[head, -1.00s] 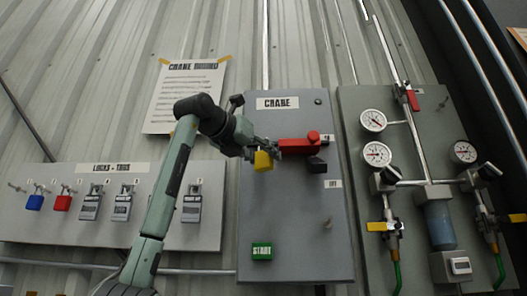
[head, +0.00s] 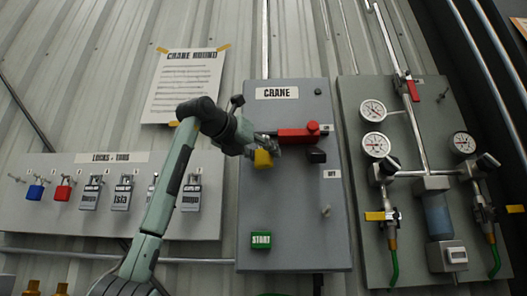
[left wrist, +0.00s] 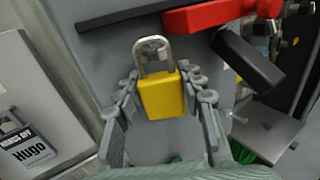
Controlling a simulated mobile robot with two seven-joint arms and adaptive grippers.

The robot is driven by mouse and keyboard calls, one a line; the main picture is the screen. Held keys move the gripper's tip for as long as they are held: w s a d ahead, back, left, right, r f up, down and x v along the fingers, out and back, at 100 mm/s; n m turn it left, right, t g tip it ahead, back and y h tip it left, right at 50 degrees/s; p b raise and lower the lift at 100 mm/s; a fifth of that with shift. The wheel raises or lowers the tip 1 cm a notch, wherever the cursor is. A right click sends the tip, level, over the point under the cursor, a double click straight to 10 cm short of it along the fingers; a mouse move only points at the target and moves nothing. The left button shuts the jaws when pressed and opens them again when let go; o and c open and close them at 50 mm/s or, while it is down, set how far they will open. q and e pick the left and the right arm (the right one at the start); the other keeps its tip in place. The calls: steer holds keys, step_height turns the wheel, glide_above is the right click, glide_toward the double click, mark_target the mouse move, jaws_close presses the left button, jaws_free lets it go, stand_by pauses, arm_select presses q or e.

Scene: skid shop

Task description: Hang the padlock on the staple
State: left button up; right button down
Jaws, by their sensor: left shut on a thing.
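My left gripper (head: 268,152) is shut on a yellow padlock (left wrist: 163,96), gripping its body from both sides. The padlock is upright in the left wrist view, shackle up. It also shows in the head view (head: 263,159). It is in front of the grey crane box (head: 290,205), just left of and below the red switch handle (head: 298,135). A small pale metal piece (left wrist: 155,45) shows within the shackle loop; I cannot tell whether it is the staple or whether the shackle is around it. My right gripper is not in view.
A black block (head: 316,156) sits just under the red handle. A green START button (head: 261,240) is lower on the box. The locks-and-tags board (head: 60,215) hangs at left with several locks and tags. A gauge panel (head: 350,110) is at right.

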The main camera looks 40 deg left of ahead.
arm_select(q)
steer(key=shift+w+a+f, duration=0.15)
steer(key=shift+w+f, duration=0.05)
steer(key=shift+f, duration=0.1)
steer(key=o, duration=0.9)
steer(key=shift+w+a, duration=0.1)
steer(key=shift+w, duration=0.1)
steer(key=shift+o, duration=0.2)
steer(key=shift+s, duration=0.25)
steer(key=s, duration=1.1)
steer(key=shift+s+d, duration=0.25)
steer(key=shift+s, duration=0.1)
